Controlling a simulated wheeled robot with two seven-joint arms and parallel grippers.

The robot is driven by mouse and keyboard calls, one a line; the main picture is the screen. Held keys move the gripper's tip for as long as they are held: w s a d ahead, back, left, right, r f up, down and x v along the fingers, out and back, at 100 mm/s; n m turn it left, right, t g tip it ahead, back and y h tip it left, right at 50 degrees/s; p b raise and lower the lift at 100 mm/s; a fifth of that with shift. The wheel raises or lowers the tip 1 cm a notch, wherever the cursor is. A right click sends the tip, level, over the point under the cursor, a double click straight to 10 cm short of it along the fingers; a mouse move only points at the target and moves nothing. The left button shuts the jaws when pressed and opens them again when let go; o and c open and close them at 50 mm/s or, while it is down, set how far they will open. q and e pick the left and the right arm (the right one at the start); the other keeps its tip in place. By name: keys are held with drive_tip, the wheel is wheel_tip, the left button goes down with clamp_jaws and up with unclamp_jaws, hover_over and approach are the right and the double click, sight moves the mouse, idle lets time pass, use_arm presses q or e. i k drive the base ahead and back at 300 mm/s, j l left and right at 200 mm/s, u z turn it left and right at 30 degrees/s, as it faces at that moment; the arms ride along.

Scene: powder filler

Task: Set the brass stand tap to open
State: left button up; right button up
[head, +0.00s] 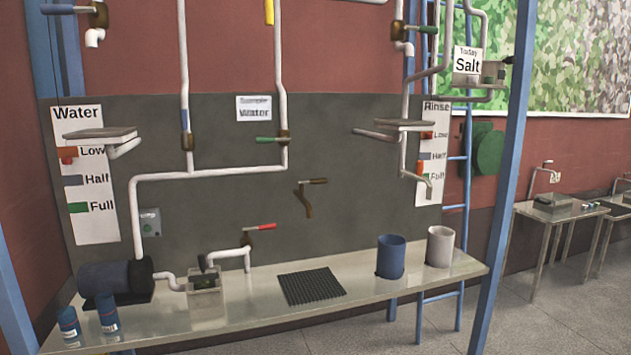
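A brass tap (307,202) with a curved spout is at the middle of the dark grey wall panel. Its dark lever (314,181) points right, roughly level. Another tap, with a red lever (262,227) and a brass-coloured body, tops the bent white pipe above the bench; its lever also points right. I cannot tell which of these is called the stand tap, nor whether either is open. No water shows from either spout. Neither of my grippers is in view.
The metal bench (225,315) holds a black ribbed mat (311,287), a blue cup (391,257), a white cup (440,246), a dark motor-like drum (115,278) and two blue bottles (108,313). White pipes (283,80) with coloured levers run above. A blue post (505,170) stands at right.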

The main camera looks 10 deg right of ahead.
sight(322, 180)
drive_tip(key=i+z, duration=0.15)
drive_tip(key=z, duration=0.3)
drive_tip(key=i+z, duration=0.2)
drive_tip(key=z, duration=0.25)
